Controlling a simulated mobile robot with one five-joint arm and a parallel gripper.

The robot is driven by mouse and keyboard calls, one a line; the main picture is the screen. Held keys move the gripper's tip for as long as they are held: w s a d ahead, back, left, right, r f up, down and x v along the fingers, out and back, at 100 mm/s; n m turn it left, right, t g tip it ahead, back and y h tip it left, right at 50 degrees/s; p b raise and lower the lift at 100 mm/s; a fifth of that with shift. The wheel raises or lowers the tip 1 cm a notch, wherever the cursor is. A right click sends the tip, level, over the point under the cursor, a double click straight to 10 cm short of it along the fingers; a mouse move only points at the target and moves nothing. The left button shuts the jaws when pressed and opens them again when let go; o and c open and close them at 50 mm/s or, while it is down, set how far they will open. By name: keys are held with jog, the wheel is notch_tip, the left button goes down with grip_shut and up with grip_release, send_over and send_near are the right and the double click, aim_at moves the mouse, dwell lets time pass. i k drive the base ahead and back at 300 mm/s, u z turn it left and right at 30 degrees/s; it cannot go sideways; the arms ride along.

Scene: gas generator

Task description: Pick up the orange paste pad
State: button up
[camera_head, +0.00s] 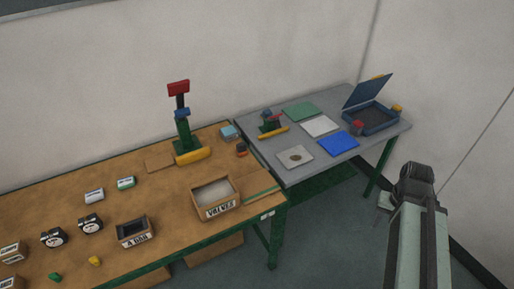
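I cannot single out an orange paste pad with certainty. A small orange-yellow object (397,107) sits at the right edge of the open blue case (376,121) on the grey table. Another bit of orange (377,76) shows behind the case's raised lid. A pale square plate (295,157) with a small brownish spot in its middle lies at the grey table's front left. My arm rises at the lower right, in front of the floor and wall, apart from both tables. Its dark upper joint shows, but no gripper fingers do.
The grey table (277,146) also holds green, white and blue flat sheets (338,144) and a small green stand. The wooden bench (140,195) at left carries a tall green stand (183,130), labelled boxes (215,198), dials and small parts. Floor is open between bench and arm.

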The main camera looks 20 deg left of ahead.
aim_at(241, 150)
jog(key=z, duration=0.2)
jog(key=i, duration=1.2)
jog(key=u, duration=3.65)
jog(key=i, duration=1.05)
jog(key=u, duration=0.05)
